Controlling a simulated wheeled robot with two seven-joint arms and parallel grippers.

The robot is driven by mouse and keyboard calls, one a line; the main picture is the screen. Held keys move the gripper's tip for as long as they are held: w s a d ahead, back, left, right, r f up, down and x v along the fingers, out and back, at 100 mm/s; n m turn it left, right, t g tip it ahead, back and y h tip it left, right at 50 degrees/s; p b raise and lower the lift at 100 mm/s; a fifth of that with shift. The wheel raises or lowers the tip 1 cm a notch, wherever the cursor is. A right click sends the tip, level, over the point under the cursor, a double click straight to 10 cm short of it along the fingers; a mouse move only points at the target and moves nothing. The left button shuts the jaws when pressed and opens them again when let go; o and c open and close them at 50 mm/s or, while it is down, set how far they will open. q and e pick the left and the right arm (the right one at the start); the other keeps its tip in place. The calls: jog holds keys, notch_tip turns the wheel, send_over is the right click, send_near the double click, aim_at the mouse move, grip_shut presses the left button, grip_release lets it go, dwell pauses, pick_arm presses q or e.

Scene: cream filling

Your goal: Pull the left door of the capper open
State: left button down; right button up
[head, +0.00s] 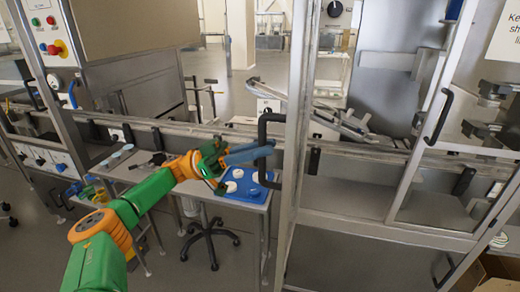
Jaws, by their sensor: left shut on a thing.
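The capper's left door shows its metal frame (298,120) as an upright post right of the middle. A black bracket-shaped door handle (263,128) stands out from the left side of this frame. My left gripper (262,152), with blue-grey fingers on the green and orange arm, is shut on the handle at its middle. The fingers cover part of the handle. I cannot tell how far the door stands open. My right gripper is not in view.
Another black handle (438,117) is on the slanting frame at the right. A small table with a blue tray (246,193) and white round pieces stands below my left gripper. A black stool (208,240) is under it. A cardboard box (490,272) lies at the bottom right.

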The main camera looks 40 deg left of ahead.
pick_arm(q)
jog(key=shift+r, duration=0.15)
jog(key=c, duration=1.1)
grip_release()
jog(key=shift+w+d, duration=0.1)
jog(key=b+v, duration=0.4)
jog(key=v, duration=0.3)
